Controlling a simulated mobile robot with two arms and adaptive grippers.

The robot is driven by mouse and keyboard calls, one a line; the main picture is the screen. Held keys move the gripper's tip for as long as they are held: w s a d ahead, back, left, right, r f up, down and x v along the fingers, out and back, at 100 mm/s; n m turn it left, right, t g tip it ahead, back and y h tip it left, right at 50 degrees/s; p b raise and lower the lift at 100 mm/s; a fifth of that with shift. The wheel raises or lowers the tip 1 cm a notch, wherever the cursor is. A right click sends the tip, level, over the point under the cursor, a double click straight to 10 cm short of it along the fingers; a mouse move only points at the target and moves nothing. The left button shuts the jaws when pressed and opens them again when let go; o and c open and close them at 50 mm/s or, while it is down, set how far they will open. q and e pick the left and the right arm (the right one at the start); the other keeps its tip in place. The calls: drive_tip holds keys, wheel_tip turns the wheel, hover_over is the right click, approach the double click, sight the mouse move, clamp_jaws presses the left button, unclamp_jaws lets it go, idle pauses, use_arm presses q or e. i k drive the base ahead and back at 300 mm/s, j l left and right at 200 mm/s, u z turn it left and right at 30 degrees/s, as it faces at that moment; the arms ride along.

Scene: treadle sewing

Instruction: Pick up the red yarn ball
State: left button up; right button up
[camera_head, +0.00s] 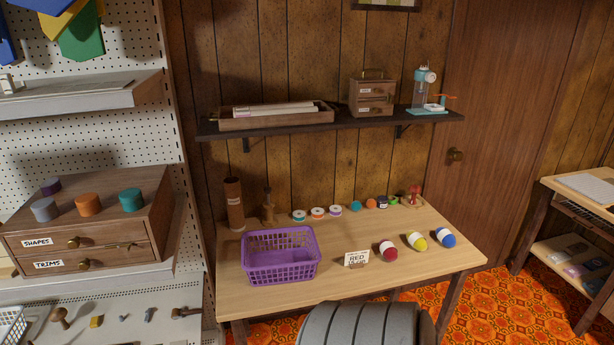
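The red yarn ball (387,251) with a pale band lies on the wooden table (345,285), toward its right part. It is the leftmost of three banded balls in a row. A yellow ball (416,242) and a blue ball (445,239) lie to its right, apart from it. A small white card (356,259) that seems to begin with "RED" stands just left of the red ball. Neither of my grippers shows in the head view.
A purple basket (281,257) stands on the table's left part. Several spools and small items line the back, including a brown cylinder (234,203). A dark shelf (330,126) hangs above. A grey ribbed rounded object (365,326) is at the front edge.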

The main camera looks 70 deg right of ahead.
sight(389, 252)
drive_tip(key=z, duration=2.9)
drive_tip(key=i+l+u, duration=0.15)
drive_tip(key=u, duration=0.25)
drive_tip(key=i+l+u, duration=0.2)
drive_tip(key=u, duration=0.25)
drive_tip(key=i+l+u, duration=0.15)
drive_tip(key=l+u, duration=0.25)
